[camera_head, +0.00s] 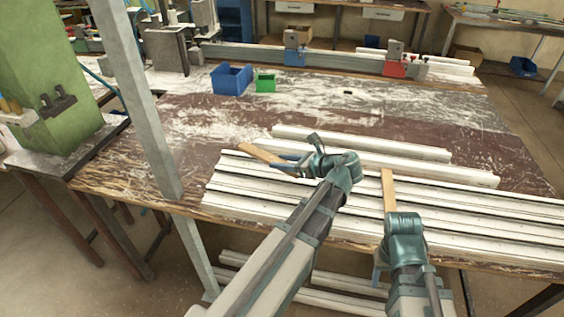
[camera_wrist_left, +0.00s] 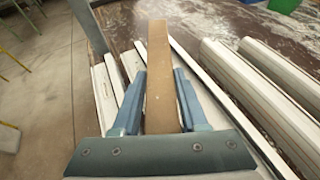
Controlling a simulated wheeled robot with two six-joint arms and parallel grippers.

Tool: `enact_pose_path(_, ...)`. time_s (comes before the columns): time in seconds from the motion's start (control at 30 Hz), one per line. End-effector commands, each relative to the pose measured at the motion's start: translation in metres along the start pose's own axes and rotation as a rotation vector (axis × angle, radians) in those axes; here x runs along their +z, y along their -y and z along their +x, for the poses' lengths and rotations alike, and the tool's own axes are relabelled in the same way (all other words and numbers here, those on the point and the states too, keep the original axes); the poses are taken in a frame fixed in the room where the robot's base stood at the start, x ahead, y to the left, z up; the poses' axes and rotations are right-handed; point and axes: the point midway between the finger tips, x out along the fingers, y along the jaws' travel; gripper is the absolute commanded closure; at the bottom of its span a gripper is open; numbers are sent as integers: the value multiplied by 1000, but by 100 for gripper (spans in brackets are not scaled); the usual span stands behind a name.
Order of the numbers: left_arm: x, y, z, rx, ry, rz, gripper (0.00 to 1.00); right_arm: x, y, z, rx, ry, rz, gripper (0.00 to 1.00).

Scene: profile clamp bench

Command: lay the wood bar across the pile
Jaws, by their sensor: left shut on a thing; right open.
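A light brown wood bar (camera_head: 260,153) is in my left gripper (camera_head: 287,160), over the left end of the white profile pile (camera_head: 260,190). In the left wrist view the bar (camera_wrist_left: 158,60) runs lengthwise between both fingers of the gripper (camera_wrist_left: 160,92). I cannot tell whether the bar touches the profiles. A second wood bar (camera_head: 388,188) lies across the pile further right, its near end hidden by my right arm. My right gripper (camera_head: 380,268) is open by the near table edge, mostly hidden behind its own wrist.
A blue bin (camera_head: 232,79) and a green bin (camera_head: 265,83) stand further back on the table. A grey post (camera_head: 135,95) rises at the left near edge. More profiles (camera_head: 330,281) lie below the table. The scuffed middle of the table is clear.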

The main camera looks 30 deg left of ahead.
Motion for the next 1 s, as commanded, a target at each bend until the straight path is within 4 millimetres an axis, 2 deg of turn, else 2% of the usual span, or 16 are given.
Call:
enact_pose_path(0.53,-52,0,22,2,0,-1,100,-3,5,56,0,0,0,50)
enact_pose_path(0.7,-58,0,24,2,0,-1,100,-4,6,63,0,0,0,50)
enact_pose_path(1.0,-57,0,24,2,0,-1,100,-4,6,62,0,0,0,50)
